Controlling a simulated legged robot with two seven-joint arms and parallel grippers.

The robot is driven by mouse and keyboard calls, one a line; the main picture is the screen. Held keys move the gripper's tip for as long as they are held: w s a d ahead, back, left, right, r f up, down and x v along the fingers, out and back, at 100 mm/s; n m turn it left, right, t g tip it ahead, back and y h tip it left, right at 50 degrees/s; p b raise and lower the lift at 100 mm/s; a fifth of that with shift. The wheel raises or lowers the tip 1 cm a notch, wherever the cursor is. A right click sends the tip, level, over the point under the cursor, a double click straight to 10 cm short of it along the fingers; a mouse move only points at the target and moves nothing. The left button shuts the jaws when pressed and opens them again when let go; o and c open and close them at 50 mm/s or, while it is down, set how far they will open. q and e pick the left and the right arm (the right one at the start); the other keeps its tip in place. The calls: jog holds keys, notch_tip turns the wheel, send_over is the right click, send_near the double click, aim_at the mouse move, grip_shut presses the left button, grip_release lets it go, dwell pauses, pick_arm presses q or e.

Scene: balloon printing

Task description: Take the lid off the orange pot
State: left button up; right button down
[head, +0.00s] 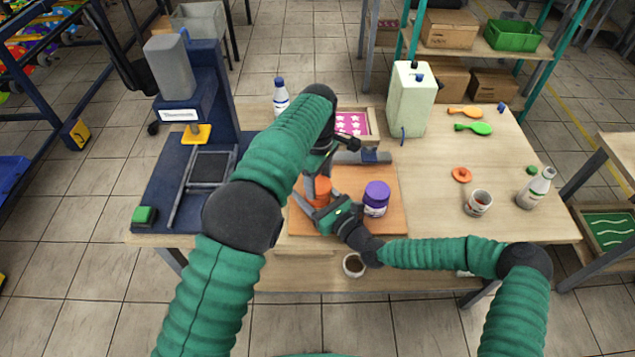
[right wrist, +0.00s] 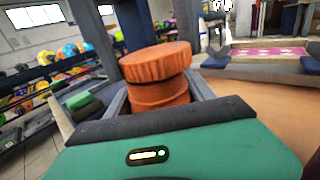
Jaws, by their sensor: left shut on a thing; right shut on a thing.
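The orange pot (head: 318,197) stands on the orange-brown board in the head view, partly covered by both grippers. In the right wrist view its ridged lid (right wrist: 155,62) sits over the pot body (right wrist: 160,95), looking slightly tilted. My right gripper (head: 323,208) is shut on the pot body from the front right, one finger on each side. My left gripper (head: 317,180) reaches down from above and is shut on the lid.
A purple-lidded pot (head: 376,198) stands close right of my right gripper on the board (head: 392,225). A pink-patterned tray (head: 352,123) lies behind. A blue press (head: 190,100) is on the left. A large pale canister (head: 411,98) and bottle (head: 281,97) stand at the back.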

aim_at(318, 184)
pick_arm(q)
jog(key=shift+a+r, duration=0.2)
jog(key=shift+r, duration=0.2)
pick_arm(e)
jog(key=shift+f, duration=0.1)
jog(key=shift+d, duration=0.1)
pick_arm(q)
jog(key=shift+r, duration=1.95)
pick_arm(e)
jog(key=shift+c, duration=1.3)
grip_release()
jog(key=shift+w, duration=0.1)
